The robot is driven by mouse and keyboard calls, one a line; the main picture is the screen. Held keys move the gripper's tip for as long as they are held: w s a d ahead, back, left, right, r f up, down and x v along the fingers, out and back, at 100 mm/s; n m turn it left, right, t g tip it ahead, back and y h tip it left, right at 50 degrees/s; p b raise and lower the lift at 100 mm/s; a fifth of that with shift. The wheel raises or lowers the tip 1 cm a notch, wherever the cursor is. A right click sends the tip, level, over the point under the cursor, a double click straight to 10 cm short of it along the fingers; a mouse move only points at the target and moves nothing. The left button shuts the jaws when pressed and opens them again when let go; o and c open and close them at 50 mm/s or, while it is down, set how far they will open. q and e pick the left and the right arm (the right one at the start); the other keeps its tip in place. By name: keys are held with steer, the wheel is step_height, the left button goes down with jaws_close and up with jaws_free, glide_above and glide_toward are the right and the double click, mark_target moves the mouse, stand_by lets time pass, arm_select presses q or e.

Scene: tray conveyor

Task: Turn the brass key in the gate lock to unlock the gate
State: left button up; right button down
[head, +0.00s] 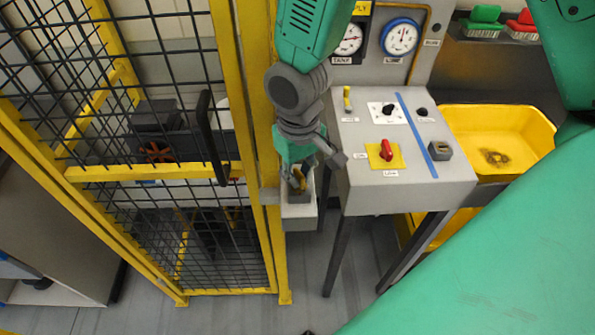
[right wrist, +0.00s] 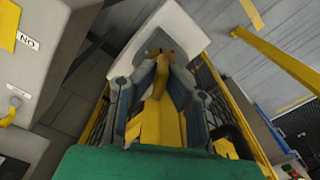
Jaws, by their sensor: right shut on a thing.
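The brass key (head: 299,178) is at the grey gate lock box (head: 299,212), beside the yellow post of the gate. My right gripper (head: 297,168) reaches down over the box and is shut on the key. In the right wrist view the brass key (right wrist: 158,82) lies between the two fingers, with its far end at the pale lock box (right wrist: 172,30). The fingers hide part of the key, and I cannot tell how far it is turned. The gate (head: 150,173) has a yellow frame, black mesh and a black handle (head: 211,130). My left gripper is not in view.
A grey control console (head: 405,190) with a red knob (head: 386,150) stands just right of the lock. Gauges (head: 400,37) are behind it. A yellow bin (head: 540,130) is farther right. The floor below the lock is clear.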

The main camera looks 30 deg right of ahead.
steer(key=shift+m+p, duration=0.55)
steer(key=shift+m, duration=0.95)
steer(key=m, duration=0.3)
steer(key=c, duration=1.6)
jaws_free()
steer(key=shift+o, duration=0.2)
